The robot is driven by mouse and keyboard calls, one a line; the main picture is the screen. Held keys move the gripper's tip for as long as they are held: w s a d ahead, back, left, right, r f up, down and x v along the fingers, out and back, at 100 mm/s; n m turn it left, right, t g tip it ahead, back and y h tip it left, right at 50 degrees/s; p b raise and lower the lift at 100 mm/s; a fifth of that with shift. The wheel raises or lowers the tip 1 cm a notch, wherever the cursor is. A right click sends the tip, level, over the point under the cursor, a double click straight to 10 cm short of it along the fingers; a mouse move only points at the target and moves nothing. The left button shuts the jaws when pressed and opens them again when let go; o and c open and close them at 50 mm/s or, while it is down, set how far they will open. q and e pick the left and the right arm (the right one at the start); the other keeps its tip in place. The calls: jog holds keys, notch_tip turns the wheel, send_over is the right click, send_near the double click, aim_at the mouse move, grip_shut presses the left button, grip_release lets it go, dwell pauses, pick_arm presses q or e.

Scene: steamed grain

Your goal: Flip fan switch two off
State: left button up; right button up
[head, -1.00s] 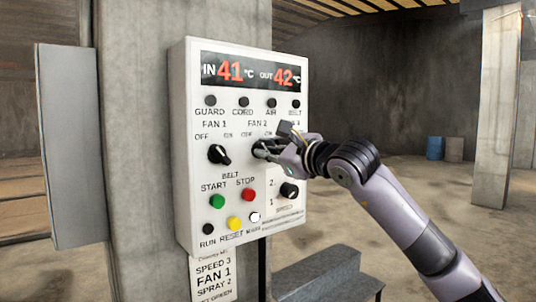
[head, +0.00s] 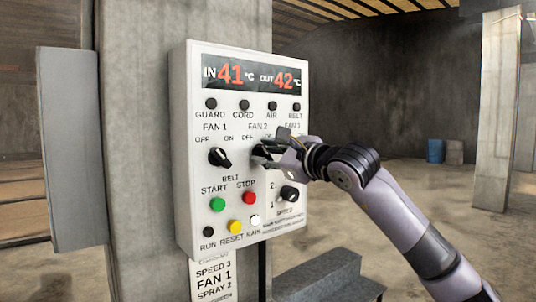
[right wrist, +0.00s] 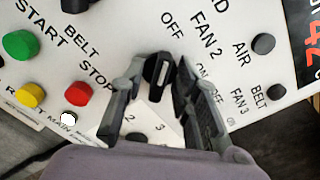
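The white control panel (head: 192,110) hangs on a concrete pillar. Its fan 2 switch is a black knob (right wrist: 158,73), at the middle of the panel in the head view (head: 262,152), partly hidden there by my gripper. In the right wrist view the knob's white line runs roughly toward the OFF label. My right gripper (head: 268,151) is at this knob. Its two fingers stand apart on either side of the knob in the right wrist view (right wrist: 160,72), with a gap visible on the right side; contact on the left side is unclear. My left gripper is out of view.
The fan 1 knob (head: 219,157) is left of my gripper. Below are the green start button (head: 217,204), the red stop button (head: 249,198) and the black speed knob (head: 289,193). A grey box (head: 330,278) stands below the panel. The floor to the right is open.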

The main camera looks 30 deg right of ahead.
jog(key=shift+s, duration=0.1)
jog(key=s, duration=1.1)
jog(key=shift+s+d, duration=0.4)
jog(key=shift+d, duration=0.05)
